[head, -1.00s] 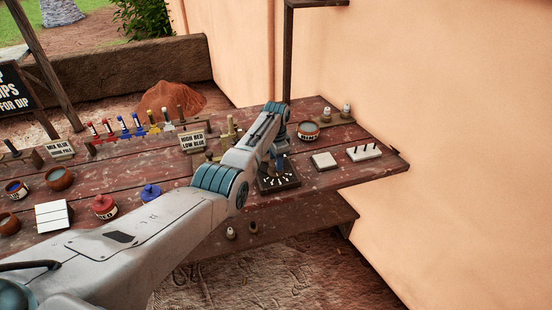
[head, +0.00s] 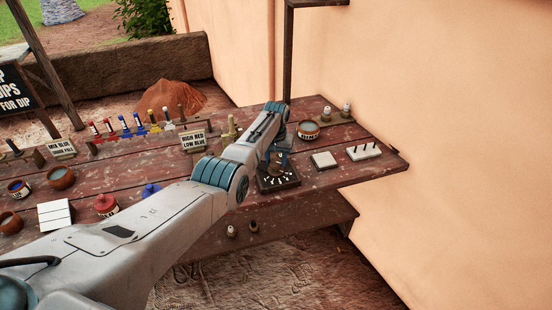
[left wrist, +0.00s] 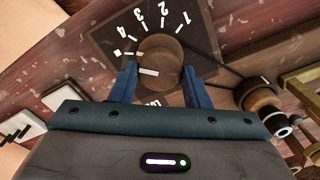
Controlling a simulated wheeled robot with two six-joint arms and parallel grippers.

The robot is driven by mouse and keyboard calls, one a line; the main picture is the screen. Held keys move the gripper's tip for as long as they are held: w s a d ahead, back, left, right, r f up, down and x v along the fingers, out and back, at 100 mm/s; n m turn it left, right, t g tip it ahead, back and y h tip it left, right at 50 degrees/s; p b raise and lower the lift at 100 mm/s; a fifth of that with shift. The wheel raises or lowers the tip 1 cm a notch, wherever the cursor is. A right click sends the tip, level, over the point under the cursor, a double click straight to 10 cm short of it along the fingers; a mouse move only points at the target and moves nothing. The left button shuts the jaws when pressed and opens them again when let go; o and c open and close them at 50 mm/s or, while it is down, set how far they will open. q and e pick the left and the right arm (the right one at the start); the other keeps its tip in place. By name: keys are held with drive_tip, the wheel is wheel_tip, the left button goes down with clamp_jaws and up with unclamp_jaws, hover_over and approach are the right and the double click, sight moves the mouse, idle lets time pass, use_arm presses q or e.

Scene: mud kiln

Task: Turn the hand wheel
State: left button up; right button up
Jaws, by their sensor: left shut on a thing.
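The hand wheel is a round brown wooden knob (left wrist: 160,48) on a dark square plate (left wrist: 108,36), seen from close up in the left wrist view. White marks and the numerals 1 to 4 fan around its far side. A short pale mark lies on the knob's near part. My left gripper (left wrist: 160,69) is shut on the knob, with one blue finger on each side. In the head view the plate (head: 279,185) lies near the table's front right, with my left gripper (head: 277,160) over it. The gripper partly hides the knob there. My right gripper is not in view.
A round pot (head: 308,130) stands behind the plate. A pale square tile (head: 324,160) and a white pegged block (head: 364,152) lie to the right. The tan wall (head: 460,160) closes off the right side.

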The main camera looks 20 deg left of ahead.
sight(276, 162)
use_arm(q)
drive_tip(key=shift+r+n, duration=0.1)
drive_tip(key=shift+n, duration=1.3)
drive_tip(key=o, duration=1)
drive_tip(key=shift+c, duration=0.2)
drive_tip(key=shift+r, duration=0.2)
wheel_tip(276, 162, up, 10)
drive_tip(key=shift+r+b, duration=0.15)
drive_tip(key=shift+b, duration=0.3)
